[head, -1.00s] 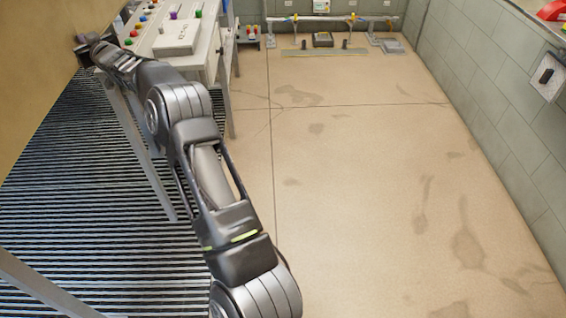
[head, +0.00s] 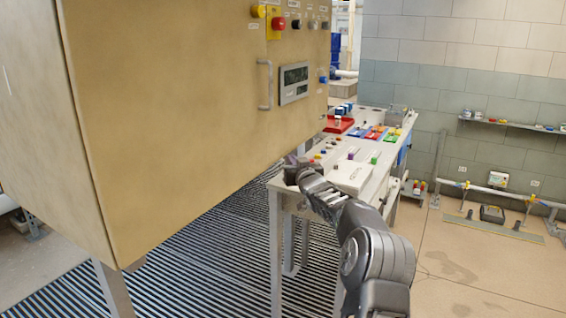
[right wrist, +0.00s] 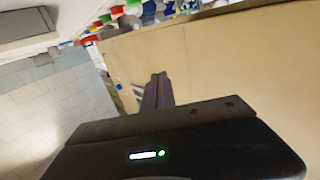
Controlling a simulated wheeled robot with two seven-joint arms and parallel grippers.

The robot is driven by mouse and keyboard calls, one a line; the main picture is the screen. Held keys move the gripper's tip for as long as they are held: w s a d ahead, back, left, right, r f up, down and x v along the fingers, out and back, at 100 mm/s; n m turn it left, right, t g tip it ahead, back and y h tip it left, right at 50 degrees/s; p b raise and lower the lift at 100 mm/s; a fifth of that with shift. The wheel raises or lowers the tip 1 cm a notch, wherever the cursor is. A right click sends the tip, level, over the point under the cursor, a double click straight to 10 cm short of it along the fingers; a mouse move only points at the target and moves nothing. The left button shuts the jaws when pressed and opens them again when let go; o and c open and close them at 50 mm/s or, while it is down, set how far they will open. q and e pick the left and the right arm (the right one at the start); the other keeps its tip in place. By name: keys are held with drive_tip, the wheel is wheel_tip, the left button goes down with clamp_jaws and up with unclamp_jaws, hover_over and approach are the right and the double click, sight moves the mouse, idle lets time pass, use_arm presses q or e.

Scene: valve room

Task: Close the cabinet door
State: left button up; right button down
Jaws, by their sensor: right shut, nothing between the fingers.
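The tan cabinet (head: 170,110) fills the left and middle of the head view. Its broad front carries an upright grey bar handle (head: 265,85) near the right. The front looks flat, and I cannot make out an open gap at the door's edges. My right gripper (head: 292,172) is by the lower right part of the front; contact cannot be told. In the right wrist view its dark fingers (right wrist: 155,92) are shut and empty beside a broad tan surface (right wrist: 225,70). My left gripper is not in view.
A grey console table (head: 350,175) with coloured buttons and trays stands right of and behind my right gripper. A small display (head: 294,82) and buttons sit on the cabinet front. Striped grating (head: 215,265) covers the floor below. Open tan floor (head: 460,265) lies at right.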

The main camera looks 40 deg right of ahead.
drive_tip(key=s, duration=0.1)
drive_tip(key=s+d, duration=0.1)
drive_tip(key=s, duration=0.1)
drive_tip(key=s+d, duration=0.1)
drive_tip(key=s, duration=0.1)
drive_tip(key=shift+s, duration=0.2)
idle(0.4)
